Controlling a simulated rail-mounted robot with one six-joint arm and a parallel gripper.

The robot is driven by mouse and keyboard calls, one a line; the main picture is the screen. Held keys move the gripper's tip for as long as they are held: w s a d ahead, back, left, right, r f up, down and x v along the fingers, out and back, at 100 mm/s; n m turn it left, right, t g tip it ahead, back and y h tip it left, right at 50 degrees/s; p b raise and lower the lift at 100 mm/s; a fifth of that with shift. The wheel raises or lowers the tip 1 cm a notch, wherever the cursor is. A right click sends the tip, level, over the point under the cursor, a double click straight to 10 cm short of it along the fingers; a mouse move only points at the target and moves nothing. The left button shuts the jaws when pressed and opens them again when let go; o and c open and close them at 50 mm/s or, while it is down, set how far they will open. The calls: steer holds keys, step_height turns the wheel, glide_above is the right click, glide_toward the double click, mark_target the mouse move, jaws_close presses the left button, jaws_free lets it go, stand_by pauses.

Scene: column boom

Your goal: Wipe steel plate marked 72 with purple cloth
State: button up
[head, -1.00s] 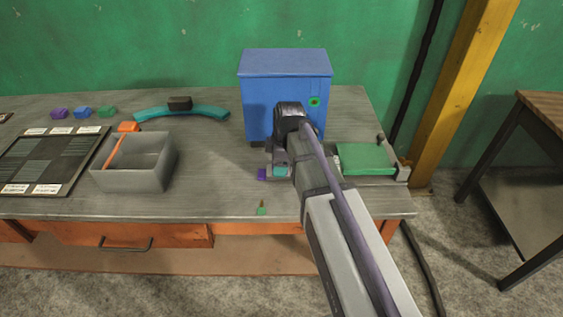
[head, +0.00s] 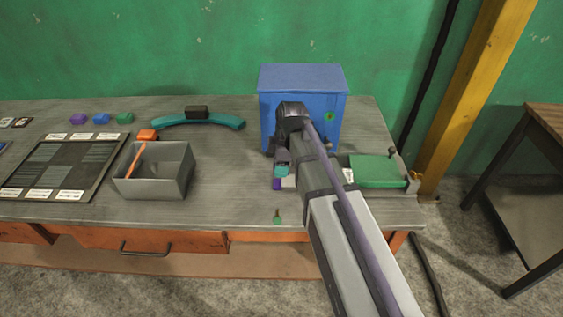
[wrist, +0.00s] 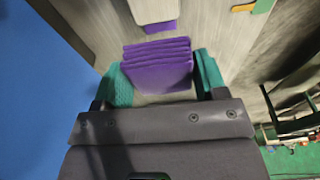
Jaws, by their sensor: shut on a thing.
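My gripper (wrist: 158,85) has teal fingertips closed on a folded purple cloth (wrist: 158,65) in the wrist view. The label numbers are too small to read, so I cannot tell which plate is 72.
A grey open bin (head: 152,188) with an orange stick stands between the board and my arm. The blue cabinet (head: 302,78) is behind my gripper. A small purple piece (head: 277,184), a green-tipped item (head: 278,220) and a green pad (head: 376,171) are nearby.

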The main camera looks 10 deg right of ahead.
steer(key=shift+r+p, duration=0.95)
steer(key=shift+r, duration=0.35)
